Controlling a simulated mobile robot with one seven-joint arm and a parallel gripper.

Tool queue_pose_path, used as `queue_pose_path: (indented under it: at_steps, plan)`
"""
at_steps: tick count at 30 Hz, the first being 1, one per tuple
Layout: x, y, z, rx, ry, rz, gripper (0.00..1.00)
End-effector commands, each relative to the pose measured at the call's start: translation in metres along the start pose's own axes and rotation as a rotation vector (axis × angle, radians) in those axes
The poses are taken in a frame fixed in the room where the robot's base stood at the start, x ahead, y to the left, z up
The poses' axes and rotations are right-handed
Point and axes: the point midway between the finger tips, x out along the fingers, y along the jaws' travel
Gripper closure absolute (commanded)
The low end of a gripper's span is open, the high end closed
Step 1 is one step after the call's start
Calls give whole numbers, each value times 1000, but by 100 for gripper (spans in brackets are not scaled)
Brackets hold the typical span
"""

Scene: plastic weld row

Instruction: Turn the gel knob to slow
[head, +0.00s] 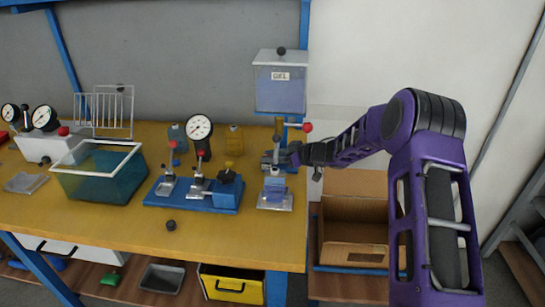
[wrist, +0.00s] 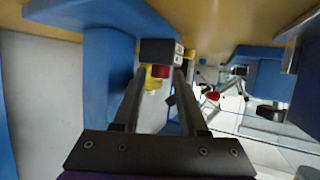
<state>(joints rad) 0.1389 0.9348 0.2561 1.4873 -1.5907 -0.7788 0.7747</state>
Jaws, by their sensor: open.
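The clear gel tank (head: 280,88), labelled GEL, is mounted on a blue post at the back right of the bench. A red ball lever (head: 307,127) sticks out below it, and a small dark ball sits on its lid. My gripper (head: 272,158) is under the tank, above a small stand with a blue block (head: 274,186). In the wrist view my gripper's fingers (wrist: 160,72) are apart. A dark block (wrist: 160,51) with pale marked faces and a red piece (wrist: 160,71) show at the fingertips; contact is unclear. I cannot tell which part is the gel knob.
A blue fixture (head: 195,196) with small clamps, a round gauge (head: 199,127) and a teal bin (head: 100,172) stand left along the yellow bench. A loose dark ball (head: 170,224) lies near its front edge. An open cardboard box (head: 352,229) stands right, below my arm.

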Motion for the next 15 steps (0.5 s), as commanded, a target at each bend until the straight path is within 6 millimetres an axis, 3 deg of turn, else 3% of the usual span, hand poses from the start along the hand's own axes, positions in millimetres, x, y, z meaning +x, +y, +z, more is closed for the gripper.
queue_pose_path:
  at_steps: [3, 10, 15]
  plan:
    - [0, 0, 0, 0, 0, 0, 58]
    - [0, 0, 0, 0, 0, 0, 100]
    - [0, 0, 0, 0, 0, 0, 100]
